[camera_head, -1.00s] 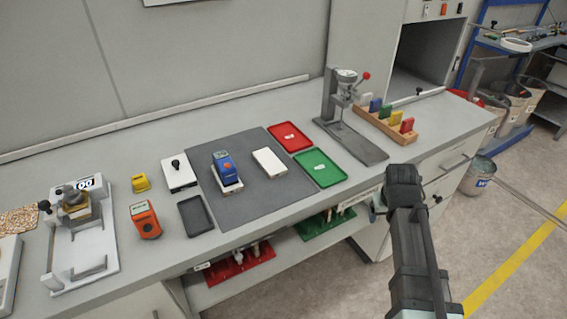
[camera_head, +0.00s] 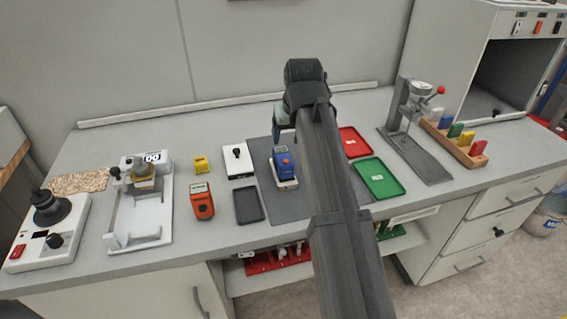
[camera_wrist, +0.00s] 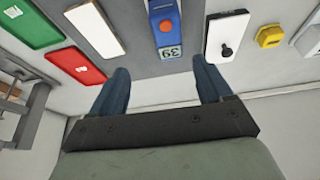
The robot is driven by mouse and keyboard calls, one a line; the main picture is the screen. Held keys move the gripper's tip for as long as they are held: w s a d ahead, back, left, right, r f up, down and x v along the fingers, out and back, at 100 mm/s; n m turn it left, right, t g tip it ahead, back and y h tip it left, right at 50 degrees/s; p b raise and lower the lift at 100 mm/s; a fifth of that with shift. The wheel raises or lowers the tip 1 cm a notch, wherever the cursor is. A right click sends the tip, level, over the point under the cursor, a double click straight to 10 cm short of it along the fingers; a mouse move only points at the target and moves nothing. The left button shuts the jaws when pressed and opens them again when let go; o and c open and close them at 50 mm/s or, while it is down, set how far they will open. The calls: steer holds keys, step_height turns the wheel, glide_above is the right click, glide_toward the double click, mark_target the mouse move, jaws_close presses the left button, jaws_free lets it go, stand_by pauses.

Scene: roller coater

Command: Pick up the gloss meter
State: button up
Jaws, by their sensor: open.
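In the head view my arm covers part of the mat, and my fingertips are mostly hidden.
A white box with a black knob (camera_head: 238,160), a black tray (camera_head: 249,205) and an orange meter (camera_head: 202,201) stand left of the mat. Red (camera_head: 354,142) and green trays (camera_head: 381,181) lie right. A white panel (camera_wrist: 95,27) lies beside the blue device. A stand (camera_head: 411,125) is farther right.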

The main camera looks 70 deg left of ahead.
mark_target(283, 153)
steer(key=shift+s+a, duration=0.4)
steer(key=shift+s, duration=0.35)
steer(key=x, duration=1.3)
steer(key=shift+f, duration=0.15)
steer(key=shift+c, duration=0.4)
steer(key=c, duration=1.3)
